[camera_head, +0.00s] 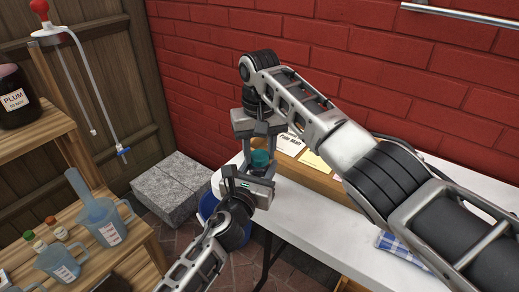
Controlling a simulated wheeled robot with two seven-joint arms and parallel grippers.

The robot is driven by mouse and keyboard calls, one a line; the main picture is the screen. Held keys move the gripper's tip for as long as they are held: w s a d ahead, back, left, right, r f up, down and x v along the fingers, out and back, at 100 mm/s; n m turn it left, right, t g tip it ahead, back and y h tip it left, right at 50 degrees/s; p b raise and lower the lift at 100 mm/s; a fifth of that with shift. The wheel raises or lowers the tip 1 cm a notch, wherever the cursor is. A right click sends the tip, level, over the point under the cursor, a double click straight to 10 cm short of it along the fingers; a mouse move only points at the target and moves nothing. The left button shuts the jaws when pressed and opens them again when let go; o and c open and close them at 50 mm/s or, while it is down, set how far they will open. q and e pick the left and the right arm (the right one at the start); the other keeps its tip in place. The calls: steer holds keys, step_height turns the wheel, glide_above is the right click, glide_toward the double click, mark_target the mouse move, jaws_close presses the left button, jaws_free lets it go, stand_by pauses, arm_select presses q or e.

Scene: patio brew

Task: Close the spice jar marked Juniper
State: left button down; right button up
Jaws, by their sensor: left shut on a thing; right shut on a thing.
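A small teal round piece (260,157), which looks like the lid of a spice jar, sits between my two grippers over the left end of the white table. My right gripper (262,148) comes down from above and is shut around the teal piece. My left gripper (248,178) comes up from below and is shut just under it, on what seems to be the jar body. The jar body is mostly hidden by the grippers. No Juniper marking is readable. I cannot tell whether the lid touches the jar.
A wooden box with cards (310,179) stands on the white table (312,222) behind my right arm. A blue bucket (207,207) and a stone block (172,186) are on the floor. A wooden shelf (40,141) at left holds jugs and small bottles. A blue-white packet (399,247) lies at right.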

steer(key=o, duration=1.1)
steer(key=shift+r, duration=2.3)
steer(key=shift+c, duration=0.4)
steer(key=r+n, duration=0.1)
steer(key=n, duration=0.2)
steer(key=shift+r, duration=0.35)
steer(key=r+n, duration=0.1)
steer(key=n, duration=0.3)
steer(key=shift+r+n, duration=0.3)
steer(key=shift+r, duration=0.1)
steer(key=shift+f, duration=0.1)
